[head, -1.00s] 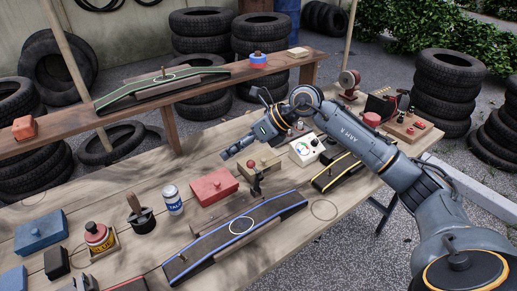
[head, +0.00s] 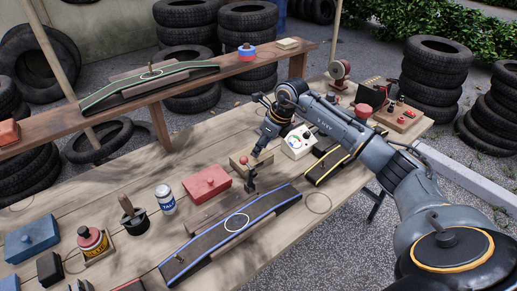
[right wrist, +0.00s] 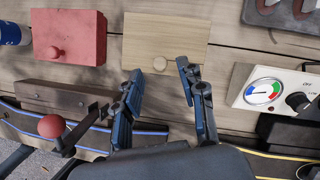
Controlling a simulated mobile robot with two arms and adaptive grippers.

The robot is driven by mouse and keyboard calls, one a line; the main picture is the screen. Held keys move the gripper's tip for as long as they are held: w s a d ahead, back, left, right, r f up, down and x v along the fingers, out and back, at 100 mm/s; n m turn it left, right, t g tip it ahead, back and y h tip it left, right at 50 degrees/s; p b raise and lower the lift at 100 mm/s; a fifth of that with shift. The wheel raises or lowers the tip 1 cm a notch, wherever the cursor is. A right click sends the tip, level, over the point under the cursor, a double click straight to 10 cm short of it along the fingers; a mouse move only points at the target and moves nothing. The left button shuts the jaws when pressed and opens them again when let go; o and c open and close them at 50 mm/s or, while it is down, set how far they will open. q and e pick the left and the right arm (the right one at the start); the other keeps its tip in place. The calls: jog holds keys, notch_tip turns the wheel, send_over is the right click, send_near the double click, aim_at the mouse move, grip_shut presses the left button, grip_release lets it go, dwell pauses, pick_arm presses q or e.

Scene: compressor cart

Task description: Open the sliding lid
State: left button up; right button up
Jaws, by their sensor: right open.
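A light wooden box with a flat lid and a small round knob (right wrist: 160,63) lies in the right wrist view, top centre; its lid (right wrist: 165,35) appears closed. In the head view the wooden box (head: 238,166) is partly hidden by my right gripper and a red-knobbed lever. My right gripper (right wrist: 159,72) is open and empty, its fingertips on either side of the knob's near side, apart from it. In the head view my right gripper (head: 260,150) points down over the box. My left gripper is not in view.
A red box with a knob (right wrist: 68,38) stands left of the wooden box. A lever with a red ball (right wrist: 51,126) rises close to my right gripper's left finger. A white gauge box (right wrist: 268,92) stands at right. A blue-edged track (head: 225,232) lies in front.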

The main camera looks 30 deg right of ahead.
jog(key=shift+x, duration=1.3)
grip_shut()
